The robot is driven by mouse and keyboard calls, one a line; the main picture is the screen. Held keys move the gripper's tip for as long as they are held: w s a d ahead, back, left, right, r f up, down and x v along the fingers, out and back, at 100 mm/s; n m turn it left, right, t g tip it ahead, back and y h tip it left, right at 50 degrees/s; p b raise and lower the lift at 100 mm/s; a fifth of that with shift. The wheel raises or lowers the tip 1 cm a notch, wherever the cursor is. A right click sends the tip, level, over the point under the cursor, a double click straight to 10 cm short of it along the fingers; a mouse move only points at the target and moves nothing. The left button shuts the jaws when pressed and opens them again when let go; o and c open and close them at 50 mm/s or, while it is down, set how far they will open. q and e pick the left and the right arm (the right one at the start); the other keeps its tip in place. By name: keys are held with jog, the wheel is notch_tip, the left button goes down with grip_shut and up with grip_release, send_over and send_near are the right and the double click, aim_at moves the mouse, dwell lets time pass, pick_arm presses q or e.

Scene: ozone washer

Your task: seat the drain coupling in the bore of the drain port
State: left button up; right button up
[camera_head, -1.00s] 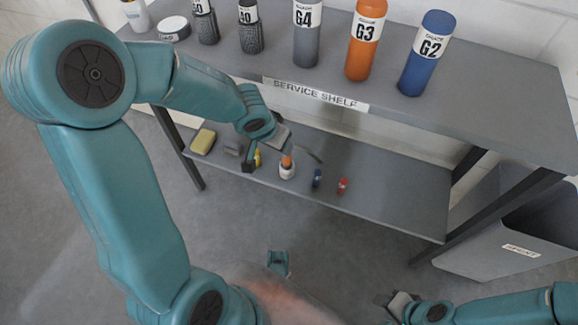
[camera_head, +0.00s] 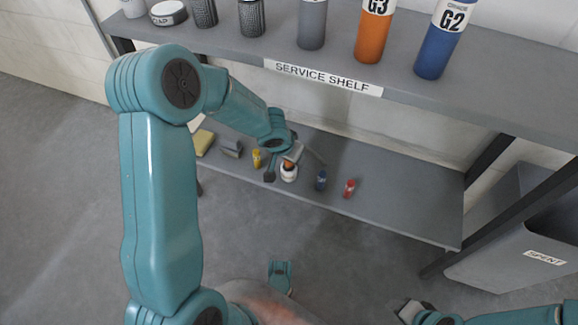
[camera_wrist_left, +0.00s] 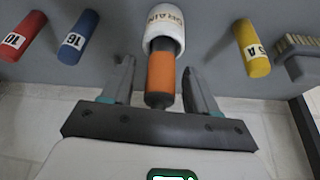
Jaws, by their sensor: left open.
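The drain coupling is an orange cylinder (camera_wrist_left: 161,72) with a dark end, in the middle of the left wrist view. It runs into the mouth of a white cylinder marked DRAIN (camera_wrist_left: 164,24), which looks like the drain port; how deep it sits is hidden. In the head view the white port (camera_head: 289,175) stands on the lower shelf with orange showing above it. My left gripper (camera_wrist_left: 160,90) is open, one finger on each side of the coupling, with gaps visible. My right gripper (camera_head: 408,310) is at the bottom right, away from the shelf; its jaws are unclear.
On the lower shelf (camera_head: 400,215), blue (camera_head: 321,180) and red (camera_head: 350,188) cylinders stand right of the port; a yellow one (camera_head: 257,158) and a yellow sponge-like block (camera_head: 203,141) are left. The upper shelf (camera_head: 480,95) overhangs, bearing bottles. A SPENT bin (camera_head: 500,270) is at right.

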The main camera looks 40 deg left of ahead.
pick_arm(q)
jog(key=shift+w+f, duration=0.15)
jog(key=shift+f, duration=0.15)
grip_shut()
jog(key=shift+r, duration=0.1)
